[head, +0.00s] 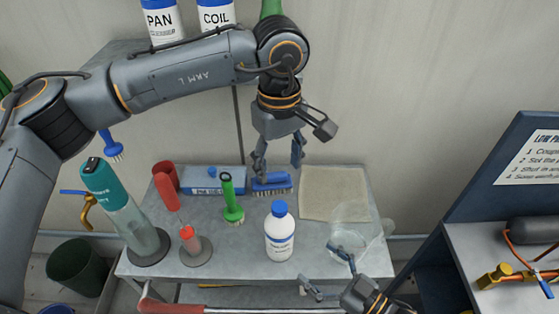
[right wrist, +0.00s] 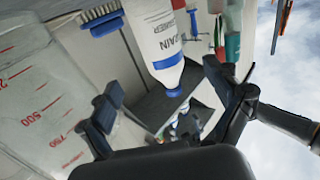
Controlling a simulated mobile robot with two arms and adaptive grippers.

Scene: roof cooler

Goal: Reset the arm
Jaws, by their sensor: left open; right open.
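My left arm (head: 180,72) reaches across the upper left of the head view and bends down at its wrist. Its left gripper (head: 279,160) is open and empty. It hangs over the back of the cart, above a blue brush (head: 272,184); a gap to the brush is hard to judge. My right gripper (head: 327,272) is open at the cart's front right, near a clear measuring jug (head: 348,235). In the right wrist view the right fingers (right wrist: 165,105) are spread with nothing gripped. A white bottle (right wrist: 155,35) with a blue cap shows beyond them, and the jug (right wrist: 35,100) stands left.
The grey cart (head: 215,262) also holds the white bottle (head: 280,240), a green brush (head: 231,205), a teal-topped sprayer (head: 115,205), a red-topped bottle (head: 193,245) and a beige cloth (head: 333,193). Containers stand on a shelf behind my left arm. A blue-framed bench (head: 480,200) is right.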

